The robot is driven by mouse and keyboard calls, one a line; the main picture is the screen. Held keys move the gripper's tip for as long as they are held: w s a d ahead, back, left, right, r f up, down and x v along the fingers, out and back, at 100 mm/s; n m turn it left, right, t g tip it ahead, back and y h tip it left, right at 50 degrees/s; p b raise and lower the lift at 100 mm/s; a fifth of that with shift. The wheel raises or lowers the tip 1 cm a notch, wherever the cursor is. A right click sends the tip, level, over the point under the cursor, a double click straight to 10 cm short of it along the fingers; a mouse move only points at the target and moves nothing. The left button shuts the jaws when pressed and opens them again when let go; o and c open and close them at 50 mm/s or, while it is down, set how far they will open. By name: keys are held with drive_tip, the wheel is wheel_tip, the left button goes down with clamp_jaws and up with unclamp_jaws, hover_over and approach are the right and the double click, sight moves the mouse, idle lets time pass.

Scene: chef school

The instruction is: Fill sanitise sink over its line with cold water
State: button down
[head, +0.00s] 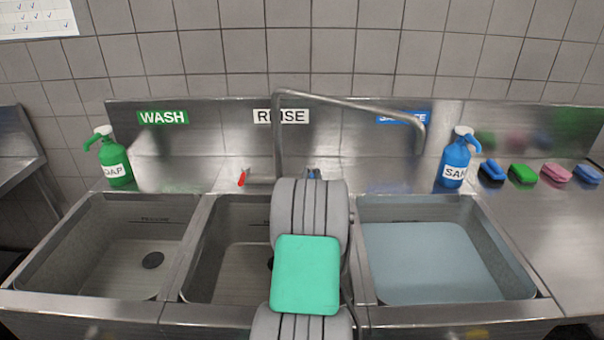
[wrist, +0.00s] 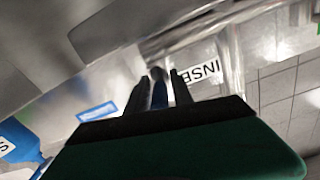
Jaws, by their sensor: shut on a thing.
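The sanitise sink (head: 515,262) is the right basin and holds pale blue water (head: 430,262). The blue cold tap handle (wrist: 159,95) is between my fingers in the wrist view. My gripper (wrist: 158,76) is shut on it. In the head view my arm hides most of my gripper (head: 313,174). The red tap handle (head: 242,177) stands to the left.
The wash sink (head: 110,245) and rinse sink (head: 225,262) show bare floors. A green soap bottle (head: 113,160) stands at the back left. A blue sanitiser bottle (head: 455,160) stands behind the right basin. Several coloured sponges (head: 522,174) lie on the right counter, whose front is clear.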

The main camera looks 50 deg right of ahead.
drive_tip(key=shift+w, duration=0.1)
drive_tip(key=c, duration=1.3)
unclamp_jaws()
drive_tip(key=shift+c, duration=0.2)
drive_tip(key=b+v, duration=0.1)
drive_tip(key=v, duration=0.6)
drive_tip(key=shift+s+a, duration=0.25)
drive_tip(key=shift+a, duration=0.05)
